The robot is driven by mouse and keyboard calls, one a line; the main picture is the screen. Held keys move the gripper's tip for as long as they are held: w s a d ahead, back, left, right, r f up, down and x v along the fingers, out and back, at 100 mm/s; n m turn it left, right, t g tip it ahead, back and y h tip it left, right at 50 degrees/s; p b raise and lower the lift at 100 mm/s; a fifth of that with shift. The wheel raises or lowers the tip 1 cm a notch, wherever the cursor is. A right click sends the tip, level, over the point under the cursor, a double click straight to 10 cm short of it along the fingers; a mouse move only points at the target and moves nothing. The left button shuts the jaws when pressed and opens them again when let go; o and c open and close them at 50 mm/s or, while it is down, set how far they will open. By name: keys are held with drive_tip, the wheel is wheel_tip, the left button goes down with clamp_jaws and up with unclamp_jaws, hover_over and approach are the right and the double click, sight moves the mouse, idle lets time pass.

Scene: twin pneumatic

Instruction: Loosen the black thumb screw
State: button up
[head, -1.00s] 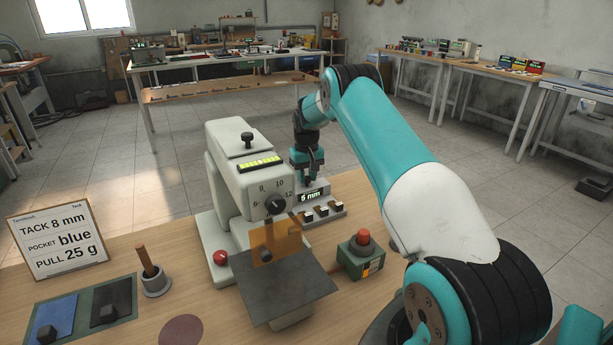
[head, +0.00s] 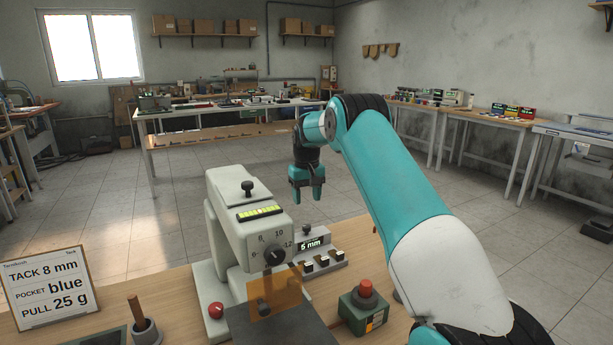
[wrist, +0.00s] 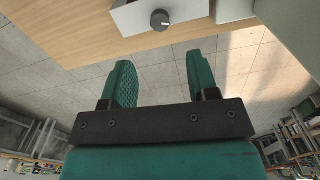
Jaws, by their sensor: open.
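A small black knob (head: 306,229), which looks like the thumb screw, stands upright on the pale box with the "5 mm" display (head: 311,244), at the right of the machine. In the wrist view a dark ridged knob (wrist: 160,20) on a white box shows at the top, beyond the fingertips. My teal gripper (head: 307,203) points down above and behind the display box, clear of the knob. Its two fingers (wrist: 158,75) are apart with nothing between them. Another black knob (head: 247,188) stands on top of the pale machine (head: 222,225).
The machine carries a numbered dial (head: 275,256) and an orange clear guard (head: 275,294). A green box with a red button (head: 364,312) stands at the right. A card (head: 48,288) and a wooden-handled tool (head: 138,312) are at the left. Floor lies open behind the bench.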

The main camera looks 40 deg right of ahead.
wheel_tip(320, 180, up, 8)
idle(0.7)
